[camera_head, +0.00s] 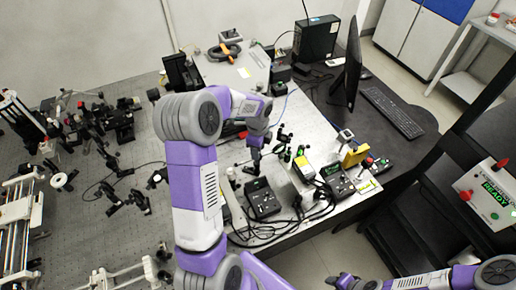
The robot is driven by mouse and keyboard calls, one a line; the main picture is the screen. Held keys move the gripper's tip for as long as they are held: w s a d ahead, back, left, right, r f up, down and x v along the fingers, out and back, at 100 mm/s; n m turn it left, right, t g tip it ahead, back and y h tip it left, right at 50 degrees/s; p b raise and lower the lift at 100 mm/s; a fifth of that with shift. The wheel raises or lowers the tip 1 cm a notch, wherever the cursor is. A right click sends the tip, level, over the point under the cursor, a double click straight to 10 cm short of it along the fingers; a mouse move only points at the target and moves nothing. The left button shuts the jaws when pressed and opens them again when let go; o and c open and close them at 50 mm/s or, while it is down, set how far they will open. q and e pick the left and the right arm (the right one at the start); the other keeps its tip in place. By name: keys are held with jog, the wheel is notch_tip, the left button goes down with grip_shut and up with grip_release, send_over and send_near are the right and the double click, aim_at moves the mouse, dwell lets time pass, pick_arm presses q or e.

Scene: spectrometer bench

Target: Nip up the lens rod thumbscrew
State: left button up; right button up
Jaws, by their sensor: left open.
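My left arm reaches up through the middle of the view and bends down over the light optical bench (304,112). My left gripper (256,166) points down at the bench, small and partly hidden by its own wrist; it is open, with nothing visible in it. Small dark posts and holders (284,139) stand just right of it. The lens rod thumbscrew is too small to pick out, and I cannot tell which post carries it. My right gripper (340,281) is at the bottom edge, away from the bench, its jaws unclear.
Black control boxes (262,198) with loose cables stand on the near part of the bench. A yellow part (355,155) is to the right. A monitor (347,75) and keyboard (392,112) are behind. Dark optics (118,122) crowd the left table.

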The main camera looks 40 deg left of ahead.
pick_arm(q)
notch_tip(320, 180, up, 8)
jog(key=shift+f, duration=0.2)
dwell(0.7)
